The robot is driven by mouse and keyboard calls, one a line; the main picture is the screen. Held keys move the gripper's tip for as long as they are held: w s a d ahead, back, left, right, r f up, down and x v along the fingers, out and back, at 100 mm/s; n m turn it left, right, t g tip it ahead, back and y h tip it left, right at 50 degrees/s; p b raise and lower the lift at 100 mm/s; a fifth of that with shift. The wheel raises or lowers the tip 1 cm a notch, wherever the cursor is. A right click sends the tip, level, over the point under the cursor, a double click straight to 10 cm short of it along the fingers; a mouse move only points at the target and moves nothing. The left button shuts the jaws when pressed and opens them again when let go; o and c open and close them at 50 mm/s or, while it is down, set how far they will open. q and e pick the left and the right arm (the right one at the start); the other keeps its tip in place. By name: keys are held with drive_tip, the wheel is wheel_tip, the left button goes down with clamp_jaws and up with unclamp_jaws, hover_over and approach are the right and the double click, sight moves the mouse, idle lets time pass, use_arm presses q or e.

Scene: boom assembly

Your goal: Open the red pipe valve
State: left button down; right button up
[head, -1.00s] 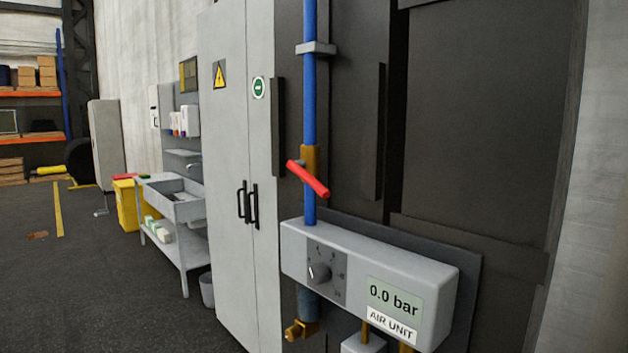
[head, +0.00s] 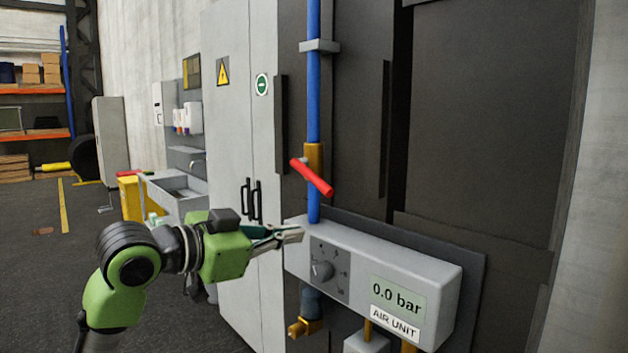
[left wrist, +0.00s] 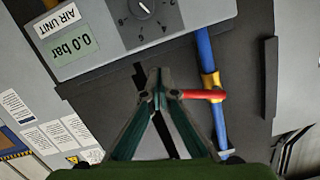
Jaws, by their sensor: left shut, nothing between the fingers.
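The red valve handle (head: 312,177) sits on a brass valve body (head: 313,158) on the vertical blue pipe (head: 313,90). The handle lies across the pipe at a slant, sloping down to the right. In the left wrist view the red handle (left wrist: 204,94) shows just right of my fingertips; I cannot tell whether they touch it. My left gripper (head: 298,234) is shut and empty, below the handle and left of the pipe, near the top left of the air unit in the head view. My right gripper is not in view.
The grey air unit (head: 440,280) with a dial (head: 322,270) and a 0.0 bar display (head: 396,294) is below the valve. A grey cabinet (head: 228,130) stands to the left. A sink bench (head: 178,200) and yellow bin (head: 130,200) are further left.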

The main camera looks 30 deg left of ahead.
use_arm(q)
drive_tip(key=s+r+m+t+h, duration=0.15)
drive_tip(key=s+r, duration=0.35)
drive_tip(key=r, duration=0.7)
drive_tip(key=p, duration=0.6)
hover_over(314, 180)
drive_tip(key=s+d, duration=0.3)
drive_tip(key=s, duration=0.1)
drive_tip(key=shift+w+a+f, duration=0.1)
drive_tip(key=shift+a+f, duration=0.1)
drive_tip(key=shift+f, duration=0.35)
drive_tip(key=shift+w+a+f, duration=0.15)
drive_tip(key=shift+a+f, duration=0.1)
drive_tip(key=shift+f, duration=0.35)
drive_tip(key=shift+w+a+f, duration=0.1)
drive_tip(key=shift+a+f, duration=0.1)
drive_tip(key=shift+f, duration=0.35)
